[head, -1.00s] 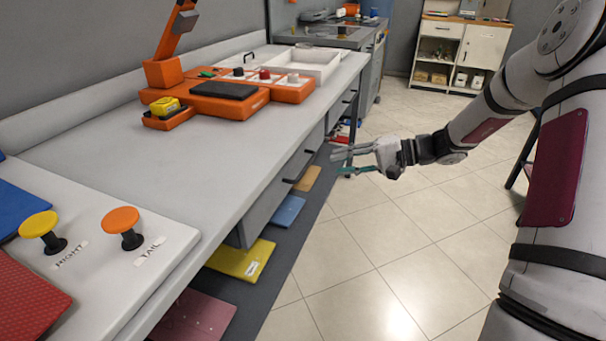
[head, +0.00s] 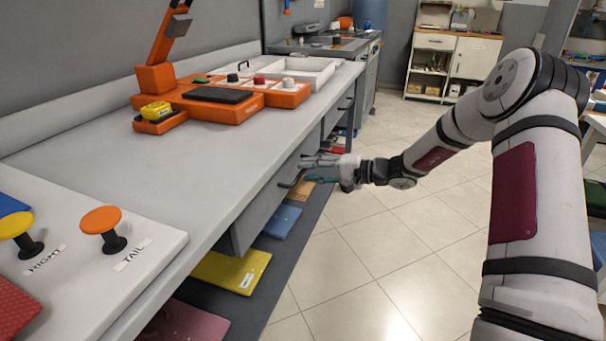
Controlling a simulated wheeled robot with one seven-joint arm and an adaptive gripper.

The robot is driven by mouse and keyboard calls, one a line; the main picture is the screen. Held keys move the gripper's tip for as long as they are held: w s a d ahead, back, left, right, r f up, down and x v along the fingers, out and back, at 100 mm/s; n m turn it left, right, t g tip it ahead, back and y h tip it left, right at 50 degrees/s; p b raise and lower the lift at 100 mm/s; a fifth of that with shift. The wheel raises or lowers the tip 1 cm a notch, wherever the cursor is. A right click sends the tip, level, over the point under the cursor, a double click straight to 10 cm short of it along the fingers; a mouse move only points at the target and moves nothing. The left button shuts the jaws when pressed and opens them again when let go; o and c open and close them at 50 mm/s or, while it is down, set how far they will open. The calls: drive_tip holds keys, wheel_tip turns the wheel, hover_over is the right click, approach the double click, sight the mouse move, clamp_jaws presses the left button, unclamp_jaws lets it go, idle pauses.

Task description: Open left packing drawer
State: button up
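Two grey drawers are set under the long worktop. The nearer one, on the left side as I take it, is the left packing drawer (head: 258,212); it looks shut. Its dark bar handle (head: 291,180) shows near the far end of its front. The farther drawer (head: 334,118) also looks shut, with its own dark handle (head: 347,103). My gripper (head: 306,168) is open, its fingers pointing left at the nearer drawer's handle. The fingertips are very close to the handle; I cannot tell whether they touch or straddle it.
The worktop (head: 215,150) bears an orange station (head: 225,108), a white tray (head: 310,68) and a panel with knobs (head: 150,245). Coloured boards, including a yellow one (head: 228,270), lie on the low shelf beneath. The tiled floor (head: 370,260) on the right is clear.

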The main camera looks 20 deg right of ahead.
drive_tip(key=shift+x, duration=1.3)
drive_tip(key=shift+c, duration=0.6)
clamp_jaws()
drive_tip(key=shift+d, duration=0.1)
drive_tip(key=f+v, duration=0.3)
drive_tip(key=v, duration=1.1)
drive_tip(key=d+f+v, duration=0.1)
drive_tip(key=f+v, duration=0.2)
drive_tip(key=v, duration=1.2)
drive_tip(key=shift+s+d+p, duration=0.15)
drive_tip(key=shift+s+p, duration=0.25)
drive_tip(key=shift+s, duration=0.1)
drive_tip(key=shift+o, duration=0.6)
unclamp_jaws()
